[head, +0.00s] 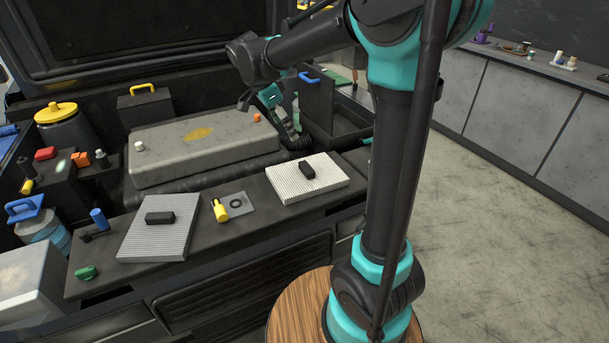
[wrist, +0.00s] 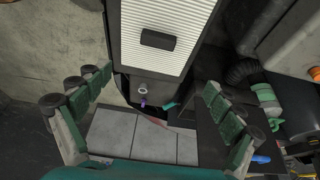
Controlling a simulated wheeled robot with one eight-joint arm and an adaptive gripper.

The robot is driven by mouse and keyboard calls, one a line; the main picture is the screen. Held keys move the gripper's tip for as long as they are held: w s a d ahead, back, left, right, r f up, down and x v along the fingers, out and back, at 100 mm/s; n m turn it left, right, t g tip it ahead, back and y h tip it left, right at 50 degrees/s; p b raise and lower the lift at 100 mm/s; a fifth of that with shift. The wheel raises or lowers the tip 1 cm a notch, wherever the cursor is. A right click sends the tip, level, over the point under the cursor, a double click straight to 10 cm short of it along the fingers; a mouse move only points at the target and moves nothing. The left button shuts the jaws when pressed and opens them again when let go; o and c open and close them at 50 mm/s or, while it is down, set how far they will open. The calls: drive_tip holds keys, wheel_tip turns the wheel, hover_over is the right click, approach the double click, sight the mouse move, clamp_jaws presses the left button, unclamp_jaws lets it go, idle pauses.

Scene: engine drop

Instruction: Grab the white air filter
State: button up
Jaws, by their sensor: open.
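The white air filter (head: 325,182) is a flat, ribbed white rectangle with a black block handle (head: 308,169) on top. It lies on the right part of the dark front ledge. In the wrist view the white filter (wrist: 196,48) shows at the top, beyond my fingers, with its handle (wrist: 161,39) in the middle. My gripper (wrist: 152,100) is open and empty, its green-padded fingers wide apart. In the head view my gripper (head: 270,108) hangs above the engine bay, behind and left of the white filter, not touching it.
A greyer filter (head: 142,246) with a black handle lies left on the ledge. Between the filters are a yellow piece (head: 220,209) and a grey plate with a ring (head: 240,203). A grey engine cover (head: 205,160) lies behind. A dark open bin (head: 345,124) stands back right.

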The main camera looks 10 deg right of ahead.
hover_over(306, 166)
drive_tip(key=a, duration=0.2)
wheel_tip(306, 166, down, 11)
drive_tip(key=shift+s+a, duration=0.1)
drive_tip(key=shift+a, duration=0.05)
drive_tip(key=shift+s+x, duration=0.2)
drive_tip(key=shift+x, duration=1.15)
drive_tip(key=shift+s+x, duration=0.15)
drive_tip(key=shift+x, duration=1.15)
drive_tip(key=c, duration=1.4)
